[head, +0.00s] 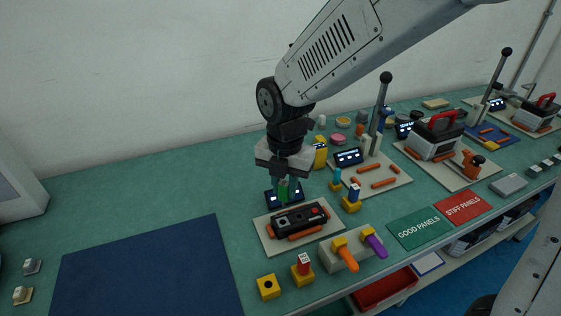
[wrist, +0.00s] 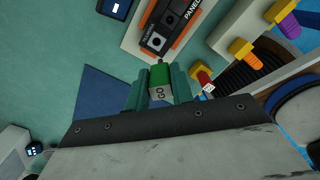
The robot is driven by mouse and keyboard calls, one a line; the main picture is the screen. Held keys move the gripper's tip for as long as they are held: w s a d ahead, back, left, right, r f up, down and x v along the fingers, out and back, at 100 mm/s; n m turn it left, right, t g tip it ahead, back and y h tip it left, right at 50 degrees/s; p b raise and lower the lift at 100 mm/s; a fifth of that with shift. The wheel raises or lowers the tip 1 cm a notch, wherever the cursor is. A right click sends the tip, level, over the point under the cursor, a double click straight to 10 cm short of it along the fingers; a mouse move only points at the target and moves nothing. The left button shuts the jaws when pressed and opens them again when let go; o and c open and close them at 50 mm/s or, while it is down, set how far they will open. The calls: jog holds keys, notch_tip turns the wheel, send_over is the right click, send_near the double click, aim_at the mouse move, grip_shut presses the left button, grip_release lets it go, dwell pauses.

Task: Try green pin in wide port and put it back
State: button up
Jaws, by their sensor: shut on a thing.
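My gripper (head: 287,188) is shut on the green pin (head: 283,190), behind the black panel unit (head: 301,219). In the wrist view the green pin (wrist: 160,77) sits between my fingertips (wrist: 159,88), its white face marked GO. The panel unit (wrist: 165,28) shows two round ports there; I cannot tell which is the wide one. The pin looks apart from both ports. An empty yellow holder (head: 268,287) with a dark hole stands at the front of the bench.
A yellow holder with a red pin (head: 303,266) and a grey block (head: 345,257) with orange and purple tools stand near the panel's board. A blue mat (head: 148,270) lies clear at left. Boards with lever presses (head: 381,115) crowd the right.

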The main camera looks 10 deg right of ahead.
aim_at(283, 203)
jog(key=shift+w+a+f, duration=0.1)
jog(key=shift+w+f, duration=0.05)
jog(key=shift+w, duration=0.3)
jog(key=shift+f, duration=3.15)
jog(key=shift+w, duration=0.1)
jog(key=shift+f, duration=1.2)
dwell(0.8)
jog(key=shift+r, duration=0.2)
dwell(1.0)
jog(key=shift+r, duration=1.5)
